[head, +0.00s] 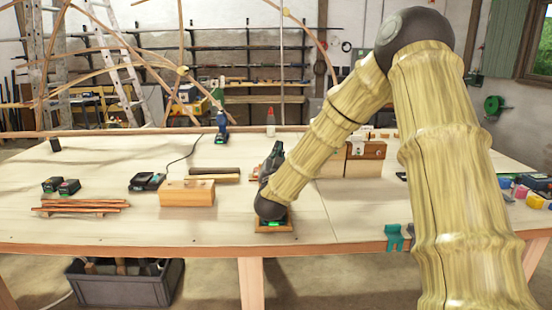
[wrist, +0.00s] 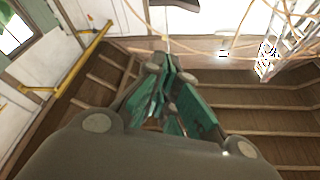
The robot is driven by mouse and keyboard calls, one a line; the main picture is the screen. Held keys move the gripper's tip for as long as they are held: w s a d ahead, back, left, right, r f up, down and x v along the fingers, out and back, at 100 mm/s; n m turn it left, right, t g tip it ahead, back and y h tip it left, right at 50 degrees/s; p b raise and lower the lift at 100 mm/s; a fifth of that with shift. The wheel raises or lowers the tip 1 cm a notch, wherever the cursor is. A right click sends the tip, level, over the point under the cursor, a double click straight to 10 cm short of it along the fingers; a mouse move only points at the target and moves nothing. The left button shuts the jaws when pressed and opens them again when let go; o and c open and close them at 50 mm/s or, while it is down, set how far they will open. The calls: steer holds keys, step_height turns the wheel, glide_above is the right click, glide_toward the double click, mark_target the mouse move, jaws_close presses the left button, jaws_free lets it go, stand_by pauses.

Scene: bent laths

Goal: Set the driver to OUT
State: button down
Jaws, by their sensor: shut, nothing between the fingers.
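The driver (head: 222,125) is blue and black and stands upright toward the back of the table, left of my arm. Its direction switch is too small to make out. My gripper (head: 277,150) is dark and partly hidden by my arm in the head view. It points upward, to the right of the driver and apart from it. In the wrist view my gripper (wrist: 170,68) is shut and empty, with its teal finger parts close together. The driver does not show clearly in the wrist view.
A wooden block (head: 187,193), a black charger (head: 147,181), two battery packs (head: 68,187) and a stack of thin strips (head: 80,206) lie on the left. A small wooden base with green (head: 286,226) sits under my arm. A red-capped bottle (head: 270,124) stands behind.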

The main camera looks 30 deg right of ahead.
steer(key=shift+w+a+f, duration=0.1)
steer(key=shift+a+f, duration=0.15)
steer(key=shift+f, duration=0.4)
steer(key=shift+w+a+f, duration=0.1)
steer(key=shift+a+f, duration=0.1)
steer(key=shift+f, duration=0.45)
steer(key=shift+w+a+f, duration=0.1)
steer(key=shift+a+f, duration=0.15)
steer(key=shift+f, duration=0.4)
steer(key=shift+a+f+n+t+y+b, duration=0.25)
steer(key=shift+n+t+y, duration=0.2)
steer(key=shift+n, duration=0.8)
steer(key=shift+a+f+n+t+y+b, duration=0.1)
steer(key=shift+a+f+n+t+y, duration=0.35)
steer(key=shift+n, duration=0.8)
steer(key=shift+d+r, duration=0.15)
steer(key=shift+d, duration=0.1)
step_height(320, 180, up, 4)
steer(key=p, duration=0.2)
steer(key=b+v, duration=0.2)
steer(key=v, duration=0.7)
steer(key=shift+s+a+r, duration=0.2)
steer(key=shift+s+a, duration=0.05)
steer(key=shift+s, duration=0.15)
